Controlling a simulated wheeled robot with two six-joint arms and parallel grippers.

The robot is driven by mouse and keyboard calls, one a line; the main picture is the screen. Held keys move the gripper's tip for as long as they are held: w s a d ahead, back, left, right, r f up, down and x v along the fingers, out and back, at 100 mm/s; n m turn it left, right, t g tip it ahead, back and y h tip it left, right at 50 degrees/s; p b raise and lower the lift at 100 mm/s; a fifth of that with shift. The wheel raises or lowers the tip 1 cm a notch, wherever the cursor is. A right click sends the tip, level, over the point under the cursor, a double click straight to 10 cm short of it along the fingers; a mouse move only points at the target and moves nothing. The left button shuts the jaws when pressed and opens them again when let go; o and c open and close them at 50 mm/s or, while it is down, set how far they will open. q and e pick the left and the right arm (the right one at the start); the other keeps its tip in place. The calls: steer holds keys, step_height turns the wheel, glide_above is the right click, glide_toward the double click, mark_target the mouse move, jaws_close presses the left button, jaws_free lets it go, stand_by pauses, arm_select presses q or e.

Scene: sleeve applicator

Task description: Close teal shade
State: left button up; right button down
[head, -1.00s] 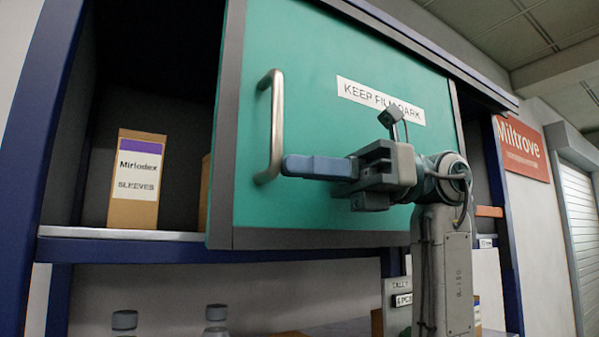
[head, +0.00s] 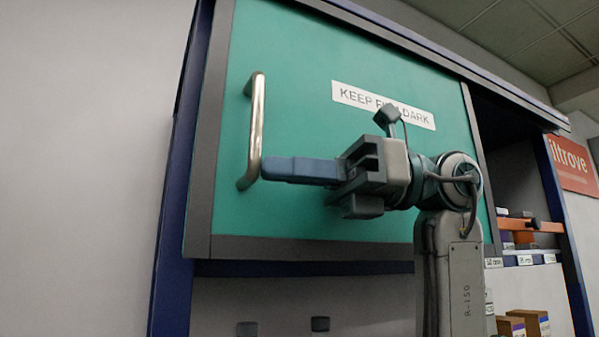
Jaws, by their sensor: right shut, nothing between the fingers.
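The teal shade (head: 300,205) is a flat sliding panel with a grey frame, and it fills the middle of the head view. Its left edge stands at the blue left post of the cabinet, with no open gap visible there. A vertical metal handle (head: 254,125) is near its left edge. My right gripper (head: 266,169) is shut and empty, its blue fingertips at the right side of the handle's lower end; whether they touch it I cannot tell. My right arm hides part of the panel and its "KEEP FILM DARK" label (head: 385,105). My left gripper is not in view.
The blue cabinet post (head: 170,250) stands left of the shade, with bare wall beyond it. On the right, the cabinet is open, with shelves holding an orange item (head: 536,226) and small boxes (head: 528,322) below. A red sign (head: 572,165) hangs at far right.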

steer(key=shift+d, duration=0.1)
stand_by(0.3)
steer(key=w+d+b, duration=0.3)
steer(key=d, duration=1)
steer(key=shift+d, duration=0.4)
